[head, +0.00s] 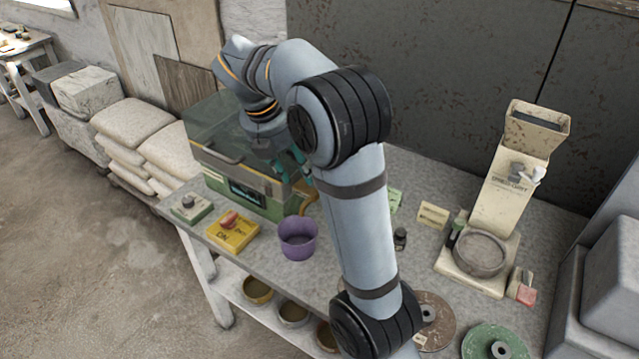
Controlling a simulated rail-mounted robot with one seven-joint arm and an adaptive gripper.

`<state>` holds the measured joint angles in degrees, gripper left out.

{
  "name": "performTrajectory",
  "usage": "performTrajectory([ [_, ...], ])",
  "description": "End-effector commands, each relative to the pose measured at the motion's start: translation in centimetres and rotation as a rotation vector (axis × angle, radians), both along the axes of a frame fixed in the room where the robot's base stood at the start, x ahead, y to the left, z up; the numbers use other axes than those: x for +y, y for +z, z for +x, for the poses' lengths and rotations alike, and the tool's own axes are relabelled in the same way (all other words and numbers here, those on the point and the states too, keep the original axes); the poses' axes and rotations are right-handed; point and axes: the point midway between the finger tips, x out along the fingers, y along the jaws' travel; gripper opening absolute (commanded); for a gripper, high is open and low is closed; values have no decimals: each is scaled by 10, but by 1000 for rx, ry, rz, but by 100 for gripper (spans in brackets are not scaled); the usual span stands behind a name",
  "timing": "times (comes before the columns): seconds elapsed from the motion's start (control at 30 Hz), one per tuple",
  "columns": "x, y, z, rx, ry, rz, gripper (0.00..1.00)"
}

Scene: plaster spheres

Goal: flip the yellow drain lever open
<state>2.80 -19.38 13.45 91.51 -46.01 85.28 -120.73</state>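A green machine (222,190) with a grey-green lid and a handle stands at the back left of the bench. A small orange-yellow piece (308,207) at its right front corner looks like the drain lever; its exact position is hard to tell. My gripper (292,164) reaches down at the machine's right end, above and slightly left of the yellow piece. Its teal fingers are partly hidden by the machine and my forearm. I cannot tell whether they are open or touch anything. A purple pot (298,240) stands just below the yellow piece.
A cream dispenser (505,185) stands at right. Bowls (292,312) sit on the lower shelf. My arm crosses the bench's middle.

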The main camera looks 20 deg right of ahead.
Motion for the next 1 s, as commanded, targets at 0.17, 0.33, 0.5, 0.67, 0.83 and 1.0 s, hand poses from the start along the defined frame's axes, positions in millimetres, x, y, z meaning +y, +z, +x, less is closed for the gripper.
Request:
performTrajectory([
  [0.17, 0, 0, 0, 0, 2, 0, 22],
  [0.33, -1, -2, 1, 1, 1, 1, 12],
  [0.5, -6, -18, 3, 3, 1, -2, 2],
  [0.67, -15, -47, 7, 5, 0, 0, 0],
  [0.83, -26, -80, 13, 5, -1, 1, 0],
  [1.0, -43, -92, 23, 0, -4, 1, 0],
])
